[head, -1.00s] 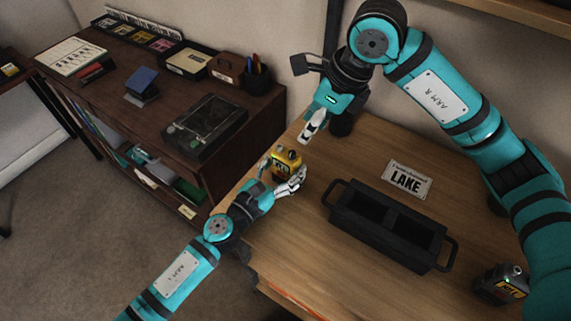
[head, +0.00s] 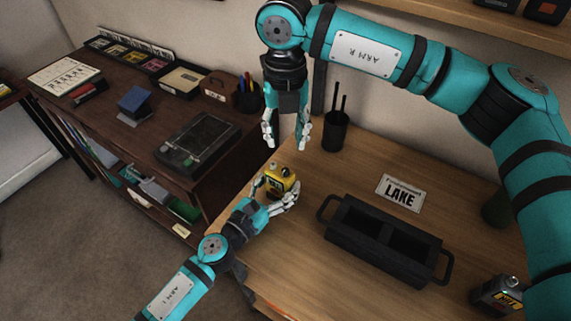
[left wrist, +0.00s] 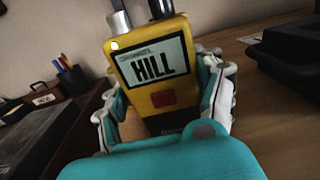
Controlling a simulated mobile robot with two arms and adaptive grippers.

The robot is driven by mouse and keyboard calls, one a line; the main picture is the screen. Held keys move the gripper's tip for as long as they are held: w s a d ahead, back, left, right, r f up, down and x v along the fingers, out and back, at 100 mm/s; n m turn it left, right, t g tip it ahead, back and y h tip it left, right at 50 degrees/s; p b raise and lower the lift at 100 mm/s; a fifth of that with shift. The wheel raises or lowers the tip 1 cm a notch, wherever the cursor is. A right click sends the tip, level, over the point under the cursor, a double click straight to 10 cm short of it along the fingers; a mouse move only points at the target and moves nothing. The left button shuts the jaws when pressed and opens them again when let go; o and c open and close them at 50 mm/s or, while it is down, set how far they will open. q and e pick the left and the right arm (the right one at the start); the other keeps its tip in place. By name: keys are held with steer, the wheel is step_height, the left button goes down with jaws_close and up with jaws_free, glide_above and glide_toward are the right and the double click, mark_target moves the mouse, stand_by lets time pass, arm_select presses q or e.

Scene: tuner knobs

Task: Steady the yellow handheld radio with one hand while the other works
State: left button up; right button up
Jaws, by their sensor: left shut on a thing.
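The yellow handheld radio (head: 283,180) stands upright near the left edge of the wooden table.
A black two-bay tray (head: 385,240) with handles stands right of the radio. A "LAKE" card (head: 400,194) lies behind it. A dark radio (head: 497,296) is at the lower right. A black cup (head: 336,132) stands at the back. A dark wooden desk (head: 130,130) is on the left.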

mark_target(286, 169)
step_height(286, 169, down, 10)
steer(key=shift+r, duration=0.15)
stand_by(0.3)
jaws_close()
